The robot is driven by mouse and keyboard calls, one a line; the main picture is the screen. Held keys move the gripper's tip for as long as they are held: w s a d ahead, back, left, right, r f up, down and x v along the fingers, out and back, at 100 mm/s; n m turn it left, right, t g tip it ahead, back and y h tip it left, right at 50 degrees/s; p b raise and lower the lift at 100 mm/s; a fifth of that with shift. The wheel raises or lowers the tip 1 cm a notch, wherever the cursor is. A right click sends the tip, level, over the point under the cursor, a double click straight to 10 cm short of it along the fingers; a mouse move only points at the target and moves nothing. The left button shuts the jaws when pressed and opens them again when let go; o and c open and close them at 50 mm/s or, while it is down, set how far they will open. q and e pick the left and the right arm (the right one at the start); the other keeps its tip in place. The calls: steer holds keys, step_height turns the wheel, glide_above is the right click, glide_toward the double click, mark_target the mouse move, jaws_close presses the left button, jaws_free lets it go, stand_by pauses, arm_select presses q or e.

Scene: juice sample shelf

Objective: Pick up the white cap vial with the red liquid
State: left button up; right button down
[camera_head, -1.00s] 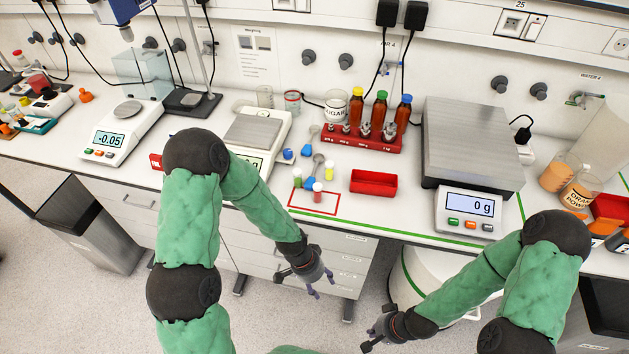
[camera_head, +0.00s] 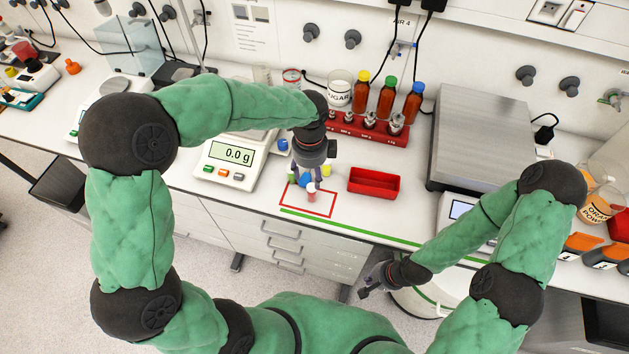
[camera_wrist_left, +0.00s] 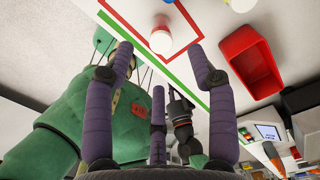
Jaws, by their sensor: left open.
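The white cap vial with red liquid (camera_head: 311,194) stands upright at the red outlined square (camera_head: 333,206) on the bench. It also shows in the left wrist view (camera_wrist_left: 161,40), white cap toward the camera. My left gripper (camera_head: 307,172) is over the bench just behind and above this vial. In the left wrist view its purple fingers (camera_wrist_left: 160,62) are spread, with the vial just beyond them and nothing held. My right gripper (camera_head: 374,278) is low in front of the bench edge, away from the vials; its jaw opening is unclear.
A yellow vial (camera_head: 326,170) and other small vials stand close by my left gripper, partly hidden. A red tray (camera_head: 373,183) lies to the right. Behind is a red rack (camera_head: 368,130) with weights, near brown bottles. A scale (camera_head: 231,158) stands left.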

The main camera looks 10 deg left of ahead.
mark_target(310, 187)
arm_select(q)
step_height(310, 187, down, 5)
steer(key=shift+s+r+b, duration=0.15)
steer(key=shift+r+b, duration=0.05)
steer(key=shift+b, duration=0.3)
steer(key=shift+d+f+b, duration=0.15)
steer(key=shift+f+b, duration=0.65)
steer(key=shift+f, duration=2.3)
jaws_close()
